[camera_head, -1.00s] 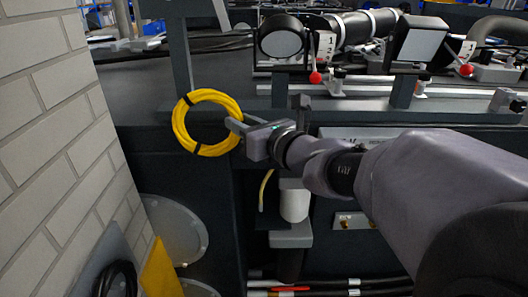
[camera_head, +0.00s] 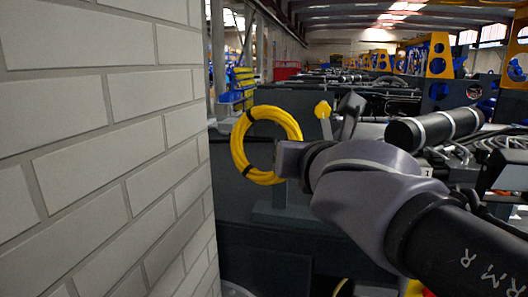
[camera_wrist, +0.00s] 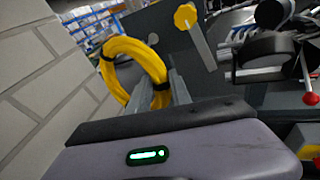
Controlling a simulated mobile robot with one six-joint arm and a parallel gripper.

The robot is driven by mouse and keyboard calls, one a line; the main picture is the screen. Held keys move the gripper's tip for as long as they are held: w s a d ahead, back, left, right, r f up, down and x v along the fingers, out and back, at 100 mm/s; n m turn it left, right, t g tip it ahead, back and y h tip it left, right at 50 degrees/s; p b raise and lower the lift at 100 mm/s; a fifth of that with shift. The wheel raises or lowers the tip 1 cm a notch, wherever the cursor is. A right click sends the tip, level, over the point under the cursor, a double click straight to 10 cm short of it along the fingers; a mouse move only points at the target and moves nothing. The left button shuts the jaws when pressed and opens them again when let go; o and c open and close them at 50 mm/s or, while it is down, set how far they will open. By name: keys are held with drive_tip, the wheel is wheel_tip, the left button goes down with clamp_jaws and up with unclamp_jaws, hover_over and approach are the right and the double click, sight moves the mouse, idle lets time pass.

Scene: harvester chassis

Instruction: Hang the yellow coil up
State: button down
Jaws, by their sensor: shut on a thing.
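The yellow coil (camera_head: 240,150) is a ring of cable with dark ties, seen left of centre in the head view and in the upper left of the wrist view (camera_wrist: 148,58). My gripper (camera_head: 284,158) is shut on the right side of the coil and holds it in the air, upright, beside the wall. In the wrist view the fingers (camera_wrist: 172,92) reach to the coil's lower right part. A yellow knob on a grey stem (camera_head: 322,110) stands right of the coil; it also shows in the wrist view (camera_wrist: 185,17). Whether it is a hanger I cannot tell.
A pale brick wall (camera_head: 110,150) fills the left side, close to the coil. Black cylinders (camera_head: 435,128) and hoses lie on the dark chassis at right. Blue and yellow bins (camera_head: 243,85) stand in the hall behind.

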drive_tip(key=shift+w+d+f, duration=0.1)
drive_tip(key=shift+w+d, duration=0.5)
drive_tip(key=shift+w, duration=0.3)
drive_tip(key=w+d+f, duration=0.1)
drive_tip(key=w+d, duration=0.1)
drive_tip(key=w, duration=0.5)
drive_tip(key=shift+w+f, duration=0.2)
drive_tip(key=shift+w, duration=0.15)
drive_tip(key=shift+w+d, duration=0.15)
drive_tip(key=shift+w, duration=0.05)
drive_tip(key=shift+s, duration=0.15)
drive_tip(key=c, duration=1.1)
unclamp_jaws()
drive_tip(key=shift+p, duration=0.4)
